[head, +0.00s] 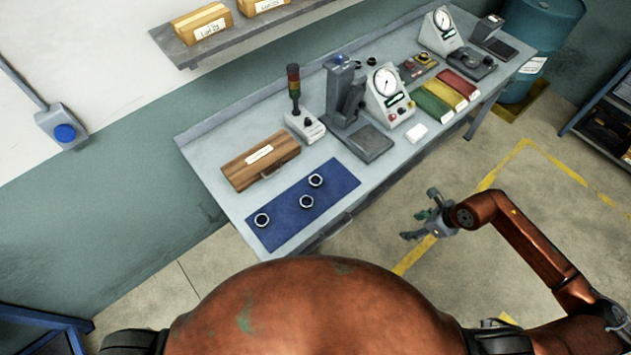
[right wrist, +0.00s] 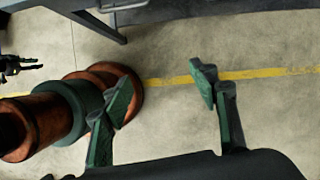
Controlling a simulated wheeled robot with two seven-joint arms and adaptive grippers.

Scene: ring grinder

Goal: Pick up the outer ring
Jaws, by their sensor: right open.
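Three small dark-and-silver rings lie apart on a blue mat on the workbench in the head view. One ring (head: 262,220) is near the mat's left end, one ring (head: 306,202) is in the middle, and one ring (head: 316,180) is near the back edge. I cannot tell from their looks which is the outer ring. My right gripper (head: 420,225) is open and empty, over the floor in front of the bench and well to the right of the rings. Its spread green-padded fingers (right wrist: 163,92) show in the right wrist view.
The blue mat (head: 340,178) lies near the bench's front edge. Behind it are a wooden box (head: 240,172) and a signal light (head: 294,85). A press (head: 345,95), a dial gauge (head: 385,85) and coloured bins (head: 455,85) stand farther right. The floor around my right gripper is clear.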

